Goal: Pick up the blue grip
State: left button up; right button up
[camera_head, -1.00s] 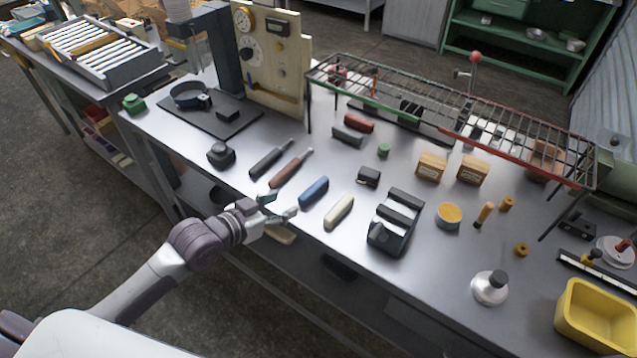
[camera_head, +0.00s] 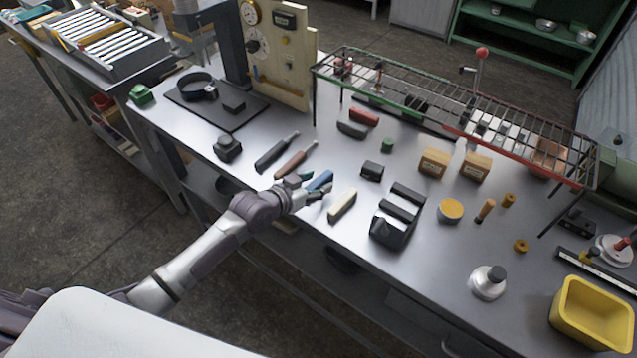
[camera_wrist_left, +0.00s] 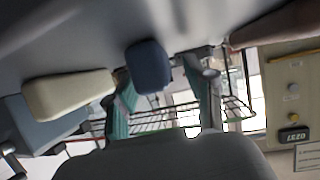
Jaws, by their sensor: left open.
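The blue grip (camera_head: 321,181) lies on the metal workbench (camera_head: 300,232) between a brown grip (camera_head: 290,163) and a cream grip (camera_head: 342,204). My left gripper (camera_head: 309,187) is open at the near end of the blue grip and hides part of it. In the left wrist view the blue grip (camera_wrist_left: 148,66) shows end-on, in the space between the two green-lined fingers (camera_wrist_left: 160,92). I cannot tell if the fingers touch it. The cream grip (camera_wrist_left: 70,94) is close beside one finger. My right gripper is not in view.
A black-handled tool (camera_head: 277,152) lies left of the brown grip. A black slotted block (camera_head: 396,214) stands right of the cream grip. A wire rack (camera_head: 450,105) spans the back. A small black box (camera_head: 372,171) lies behind the cream grip.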

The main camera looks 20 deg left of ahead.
pick_arm(q)
grip_shut()
jog(key=shift+r, duration=0.1)
